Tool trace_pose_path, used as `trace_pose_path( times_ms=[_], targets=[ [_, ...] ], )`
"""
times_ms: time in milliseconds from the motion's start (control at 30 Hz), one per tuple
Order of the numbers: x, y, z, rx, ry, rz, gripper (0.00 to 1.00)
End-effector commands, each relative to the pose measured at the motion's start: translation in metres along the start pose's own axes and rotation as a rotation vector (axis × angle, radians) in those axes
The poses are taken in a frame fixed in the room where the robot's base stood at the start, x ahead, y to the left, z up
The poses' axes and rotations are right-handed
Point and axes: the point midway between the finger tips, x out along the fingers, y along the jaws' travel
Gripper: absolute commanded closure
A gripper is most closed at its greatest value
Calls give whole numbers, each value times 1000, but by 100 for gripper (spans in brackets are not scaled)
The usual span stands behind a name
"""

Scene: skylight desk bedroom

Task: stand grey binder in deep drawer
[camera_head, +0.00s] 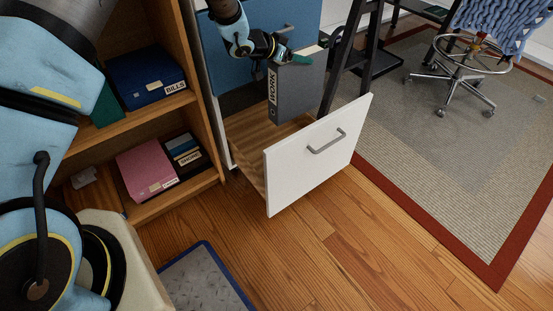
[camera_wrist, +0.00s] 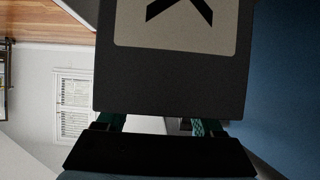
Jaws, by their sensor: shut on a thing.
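The grey binder (camera_head: 301,88) has a light spine label reading WORK. It is upright, held above the open deep drawer, and its lower end is near the level of the drawer's rim. My gripper (camera_head: 289,57) is shut on the binder's top. In the wrist view the binder (camera_wrist: 172,85) fills the middle, and my gripper's green fingertips (camera_wrist: 155,124) grip its near edge. The deep drawer (camera_head: 318,152) has a white front with a grey handle and a wooden inside. Part of its inside is hidden behind the binder and the drawer front.
A wooden shelf (camera_head: 160,118) at the left holds a blue BILLS binder (camera_head: 146,77), a pink binder (camera_head: 146,168) and a dark binder (camera_head: 187,155). A black ladder-like frame (camera_head: 354,55) stands close right of the drawer. A blue-edged mat (camera_head: 205,282) lies on open wooden floor.

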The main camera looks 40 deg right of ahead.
Motion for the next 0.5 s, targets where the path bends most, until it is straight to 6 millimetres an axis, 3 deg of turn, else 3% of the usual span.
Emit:
trace_pose_path(
  times_ms=[33, 500],
  targets=[
    [11, 0, 18, 1, 5, 0, 100],
    [59, 0, 106, 1, 5, 0, 100]
  ],
)
